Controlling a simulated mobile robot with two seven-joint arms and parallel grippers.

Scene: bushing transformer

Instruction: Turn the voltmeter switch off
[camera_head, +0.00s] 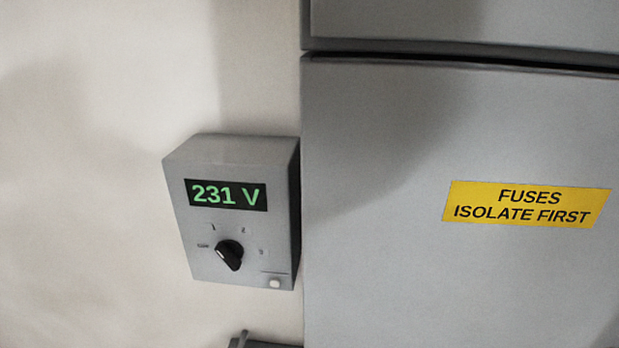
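The voltmeter (183,240) is a grey box on the pale wall, left of a large grey cabinet. Its dark display (226,195) reads 231 V in green. Below the display is the black rotary switch (229,255), with several small marks around it, among them 1 and 2; the mark at its left is too small to read. Which mark the knob points to, I cannot tell for sure. A small white button (274,283) sits at the lower right of the box. Neither of my grippers shows in the head view.
The grey cabinet (400,270) stands close against the voltmeter's right side and carries a yellow label (527,204) reading FUSES ISOLATE FIRST. A dark object (262,344) shows at the bottom edge below the voltmeter. The wall to the left is bare.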

